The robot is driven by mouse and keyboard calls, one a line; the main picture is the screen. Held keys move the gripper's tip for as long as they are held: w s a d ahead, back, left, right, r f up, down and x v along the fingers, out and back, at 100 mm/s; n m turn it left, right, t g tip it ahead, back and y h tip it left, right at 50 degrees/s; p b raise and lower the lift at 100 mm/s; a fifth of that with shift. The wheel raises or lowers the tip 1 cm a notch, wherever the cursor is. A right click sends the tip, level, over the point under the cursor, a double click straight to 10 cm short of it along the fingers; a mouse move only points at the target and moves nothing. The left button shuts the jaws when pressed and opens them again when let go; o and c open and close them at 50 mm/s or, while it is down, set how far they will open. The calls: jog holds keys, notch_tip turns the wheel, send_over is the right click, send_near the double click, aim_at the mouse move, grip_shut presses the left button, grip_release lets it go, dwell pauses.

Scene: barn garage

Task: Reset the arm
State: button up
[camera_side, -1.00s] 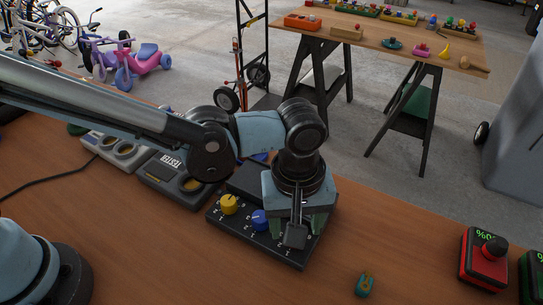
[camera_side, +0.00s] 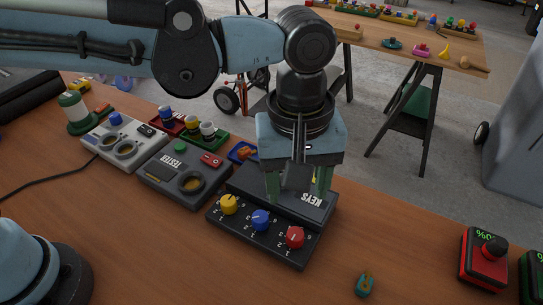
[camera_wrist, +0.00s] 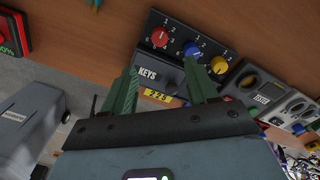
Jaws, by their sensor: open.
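My gripper (camera_side: 298,188) hangs above the rear of a black box marked KEYS (camera_side: 258,248) in the side view. Its two green fingers are apart with nothing seen between them. The box has a yellow knob (camera_side: 229,204), a blue knob (camera_side: 261,219) and a red knob (camera_side: 294,237) on its front panel. In the wrist view the fingers (camera_wrist: 160,92) are spread, and the box with its knobs shows beyond them. A yellow strip reading 223 (camera_wrist: 157,95) shows on the box between the fingers. I cannot tell whether the fingertips touch the box.
A dark tester (camera_side: 185,172) and a white device (camera_side: 122,140) stand left of the box. A small teal clip (camera_side: 364,284) lies at the front right. A red device with a green display (camera_side: 484,258) stands at the far right. The wooden table around the clip is clear.

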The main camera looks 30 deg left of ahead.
jog(key=w+a+r+m+t+h, duration=0.1)
jog(key=a+m+t, duration=0.1)
jog(key=a, duration=0.7)
jog(key=w+a+r+m+t, duration=0.1)
jog(key=w+a, duration=0.1)
jog(key=a, duration=0.6)
jog(key=s+a+f+m+t, duration=0.1)
jog(key=s+a+m+t, duration=0.1)
jog(key=a, duration=0.5)
jog(key=s+a+f+m+t+y, duration=0.1)
jog(key=a+f+m+t, duration=0.1)
jog(key=a, duration=0.5)
jog(key=shift+s+f, duration=0.15)
jog(key=shift+s, duration=0.25)
